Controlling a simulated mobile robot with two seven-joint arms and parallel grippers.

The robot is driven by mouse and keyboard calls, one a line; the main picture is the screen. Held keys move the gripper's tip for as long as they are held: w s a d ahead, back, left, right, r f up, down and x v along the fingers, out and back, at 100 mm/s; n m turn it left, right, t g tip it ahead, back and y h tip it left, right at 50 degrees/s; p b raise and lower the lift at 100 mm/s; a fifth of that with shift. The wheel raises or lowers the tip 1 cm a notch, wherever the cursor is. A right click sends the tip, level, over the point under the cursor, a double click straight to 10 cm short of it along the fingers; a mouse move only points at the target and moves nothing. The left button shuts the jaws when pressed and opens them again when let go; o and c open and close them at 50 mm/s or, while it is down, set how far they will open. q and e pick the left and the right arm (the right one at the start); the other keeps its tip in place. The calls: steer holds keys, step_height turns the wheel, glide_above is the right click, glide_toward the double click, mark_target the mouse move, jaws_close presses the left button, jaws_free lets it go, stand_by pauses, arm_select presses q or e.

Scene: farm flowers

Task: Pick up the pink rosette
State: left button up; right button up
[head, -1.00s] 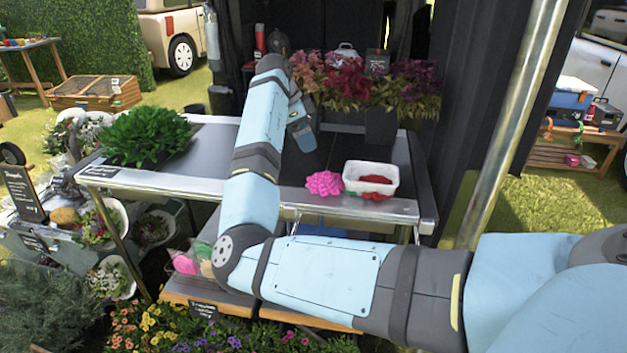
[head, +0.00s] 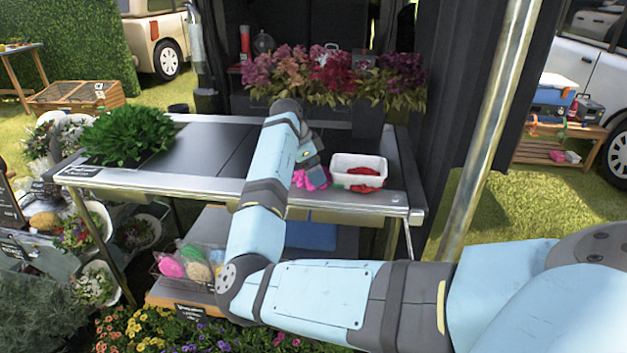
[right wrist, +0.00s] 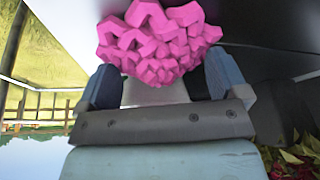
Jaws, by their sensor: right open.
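The pink rosette (head: 318,178) lies on the tabletop at the front right, just left of a white tub. My right gripper (head: 311,168) is at it and partly hides it in the head view. In the right wrist view the rosette (right wrist: 158,40) is close to the open right gripper (right wrist: 160,84), across the space between its fingers. My left gripper is not in view.
The white tub (head: 341,170) stands close to the right of my right gripper, with red pieces in and by it. Potted flowers (head: 330,78) stand behind. A green plant (head: 128,135) is on the left of the table (head: 190,150). The table's middle is clear.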

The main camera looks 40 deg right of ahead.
steer(key=shift+d+f, duration=0.1)
steer(key=shift+f, duration=0.05)
steer(key=c, duration=0.9)
steer(key=shift+c, duration=0.2)
